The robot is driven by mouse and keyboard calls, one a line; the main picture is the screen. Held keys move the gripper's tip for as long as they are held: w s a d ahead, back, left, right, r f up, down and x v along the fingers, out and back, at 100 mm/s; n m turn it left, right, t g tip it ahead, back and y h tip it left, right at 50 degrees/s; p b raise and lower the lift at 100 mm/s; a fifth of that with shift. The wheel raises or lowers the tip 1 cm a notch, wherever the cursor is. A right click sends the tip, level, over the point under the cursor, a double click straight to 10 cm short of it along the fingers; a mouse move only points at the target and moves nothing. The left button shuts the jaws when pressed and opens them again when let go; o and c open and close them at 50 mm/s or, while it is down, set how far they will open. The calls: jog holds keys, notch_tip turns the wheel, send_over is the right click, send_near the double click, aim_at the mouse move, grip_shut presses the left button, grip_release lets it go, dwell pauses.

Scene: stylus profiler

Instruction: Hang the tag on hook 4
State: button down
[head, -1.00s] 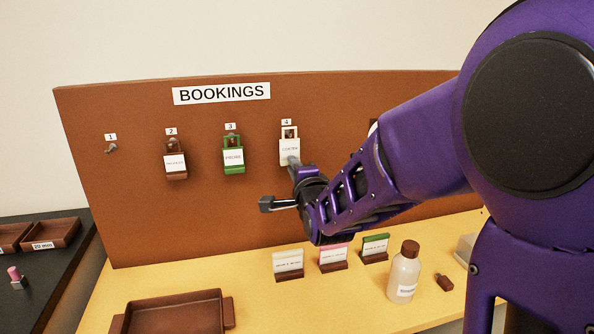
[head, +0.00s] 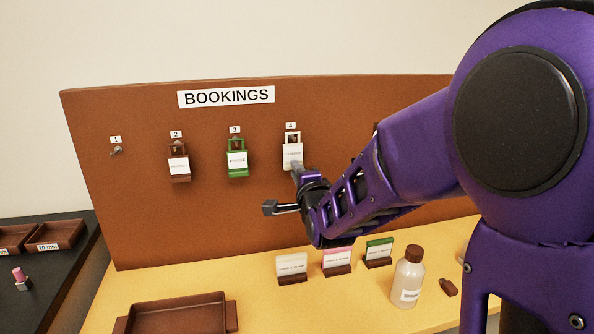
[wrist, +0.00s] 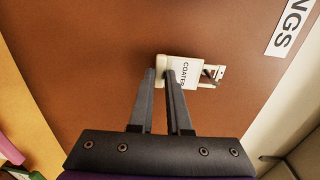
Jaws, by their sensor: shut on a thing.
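The white tag (head: 292,157), with a label that reads COATER in the wrist view (wrist: 188,73), is at the hook marked 4 on the brown board. My gripper (head: 297,168) is shut on the tag's lower end; its two dark fingers also show in the wrist view (wrist: 160,76). The tag hangs upright close to the board, below the number 4 plate (head: 291,126). Hook 4 (wrist: 209,74) shows at the tag's open upper frame. I cannot tell whether the frame rests on the hook.
A brown tag (head: 179,163) hangs on hook 2 and a green tag (head: 237,158) on hook 3. Hook 1 (head: 116,150) is bare. Below stand several card holders (head: 337,262), a bottle (head: 408,276) and a brown tray (head: 232,316). The board left of hook 1 is clear.

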jog(key=shift+f, duration=0.15)
jog(key=c, duration=0.8)
grip_release()
jog(key=shift+c, duration=0.3)
jog(key=v, duration=0.8)
jog(key=shift+s, duration=0.15)
